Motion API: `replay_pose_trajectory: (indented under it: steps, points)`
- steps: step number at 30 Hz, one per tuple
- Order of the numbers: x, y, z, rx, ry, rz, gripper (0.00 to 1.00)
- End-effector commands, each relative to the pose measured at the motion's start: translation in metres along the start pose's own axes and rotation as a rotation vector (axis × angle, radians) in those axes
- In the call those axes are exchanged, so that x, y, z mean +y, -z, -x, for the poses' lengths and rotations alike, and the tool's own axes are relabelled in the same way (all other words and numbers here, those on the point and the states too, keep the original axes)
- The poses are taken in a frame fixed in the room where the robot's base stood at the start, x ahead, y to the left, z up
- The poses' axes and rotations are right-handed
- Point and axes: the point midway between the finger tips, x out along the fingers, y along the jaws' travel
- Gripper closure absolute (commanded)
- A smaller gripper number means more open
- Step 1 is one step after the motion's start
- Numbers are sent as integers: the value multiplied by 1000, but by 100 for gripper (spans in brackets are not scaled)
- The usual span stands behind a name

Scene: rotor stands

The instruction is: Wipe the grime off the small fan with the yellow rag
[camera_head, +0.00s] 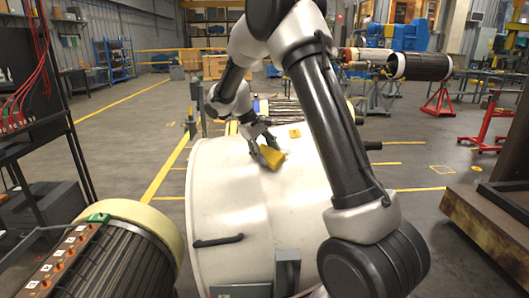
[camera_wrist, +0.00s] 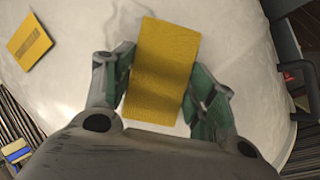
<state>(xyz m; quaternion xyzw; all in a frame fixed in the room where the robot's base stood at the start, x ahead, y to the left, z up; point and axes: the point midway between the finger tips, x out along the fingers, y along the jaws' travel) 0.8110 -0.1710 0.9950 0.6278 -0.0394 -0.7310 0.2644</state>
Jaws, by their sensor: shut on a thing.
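My gripper (camera_head: 266,154) is shut on the yellow rag (camera_head: 272,158), above or against the top of a large white drum-shaped housing (camera_head: 225,215). In the wrist view, the yellow rag (camera_wrist: 163,60) is a flat rectangle between the two green-padded fingers of my gripper (camera_wrist: 160,78). The white housing (camera_wrist: 85,75) fills most of the ground behind it, with faint grey streaks. I cannot tell whether the rag touches the surface. I cannot make out a small fan as such in either view.
A yellow label (camera_wrist: 30,41) lies on the housing. The housing has a black handle (camera_head: 218,240). A ribbed dark rotor (camera_head: 105,262) is at lower left, a black rack (camera_head: 35,105) at left. Another rotor (camera_head: 425,67) rests on red stands at the back. Floor is open at left.

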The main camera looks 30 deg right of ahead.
Motion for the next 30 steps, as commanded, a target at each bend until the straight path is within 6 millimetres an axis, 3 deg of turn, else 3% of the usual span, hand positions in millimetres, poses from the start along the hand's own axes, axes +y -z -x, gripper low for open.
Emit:
replay_pose_trajectory:
  steps: [9,30]
  points:
    - [20,-19,-6,-1,0,-1,62]
    - [48,-43,-19,0,0,-1,62]
